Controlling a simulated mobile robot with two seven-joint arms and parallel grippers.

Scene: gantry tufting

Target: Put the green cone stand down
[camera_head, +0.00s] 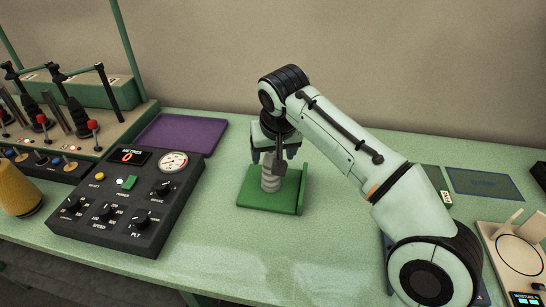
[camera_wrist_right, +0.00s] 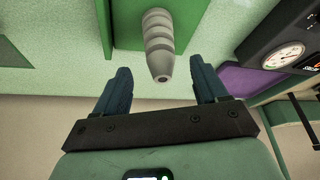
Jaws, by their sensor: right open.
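The green cone stand (camera_head: 255,196) rests flat on the pale green table, with a grey ribbed cone (camera_head: 270,182) upright on its square base. My right gripper (camera_head: 275,155) is over the cone, pointing down, and partly hides its top. In the right wrist view, the cone (camera_wrist_right: 158,42) tapers towards me, and the green base (camera_wrist_right: 190,12) lies beyond it. The right fingers (camera_wrist_right: 160,72) are apart on either side of the cone's tip, with a gap on both sides. My left gripper is not in view.
A dark control box (camera_head: 130,225) with knobs and a gauge stands left of the stand. A purple mat (camera_head: 183,135) lies behind the box. A lever rack (camera_head: 75,110) is at far left, and a yellow cylinder (camera_head: 15,190) at the left edge. The table front (camera_head: 270,250) is clear.

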